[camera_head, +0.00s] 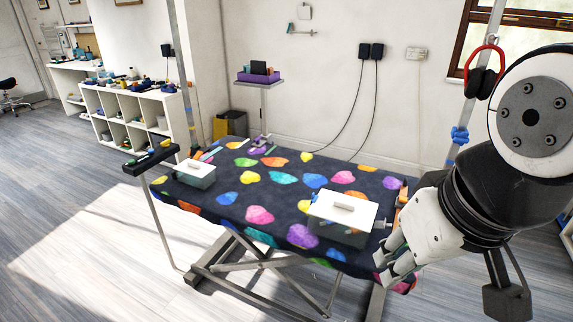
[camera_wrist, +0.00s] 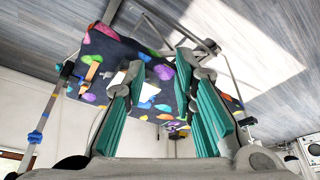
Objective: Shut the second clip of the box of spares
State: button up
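Two clear boxes with white lids and a handle on each lid stand on the grooming table (camera_head: 258,214); I cannot tell by label which is the box of spares. The nearer, larger box (camera_head: 342,212) is at the table's right end, with a small clip-like part (camera_head: 382,224) sticking out at its right side. The smaller box (camera_head: 195,174) is at the left end. My gripper (camera_head: 383,270) is just right of and below the larger box, apart from it. In the wrist view its teal-padded fingers (camera_wrist: 160,80) are spread and empty. The clips' state is too small to tell.
The table cover has many coloured shapes. An upright pole with red ear defenders (camera_head: 484,72) and a blue clamp (camera_head: 460,135) rises near my arm. A small stand with a purple tray (camera_head: 259,77) is behind the table. Floor at the left is clear.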

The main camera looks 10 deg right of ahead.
aim_at(383, 225)
dwell(0.4)
jog(key=shift+o, duration=0.8)
jog(key=w+d+f+m+g+y+b, duration=0.2)
jog(key=w+d+f+m+y+b, duration=0.2)
jog(key=w+d+f+m+b, duration=0.55)
jog(key=w+d+f+m+g+y+b, duration=0.2)
jog(key=w+f+m+y+b, duration=0.25)
jog(key=w, duration=0.95)
jog(key=w+d+f+m+t+y+b, duration=0.1)
jog(key=d+f+m+t+y+b, duration=0.35)
jog(key=d+f, duration=0.65)
jog(key=w+d+f+m+t+y+b, duration=0.15)
jog(key=d+f+m+t, duration=0.5)
jog(key=d, duration=0.75)
jog(key=shift+g, duration=0.3)
jog(key=b+x, duration=0.1)
jog(key=x, duration=0.5)
jog(key=b+x, duration=0.1)
jog(key=x, duration=0.6)
jog(key=shift+f+b, duration=0.25)
jog(key=shift+b, duration=0.05)
jog(key=shift+c, duration=0.6)
grip_shut()
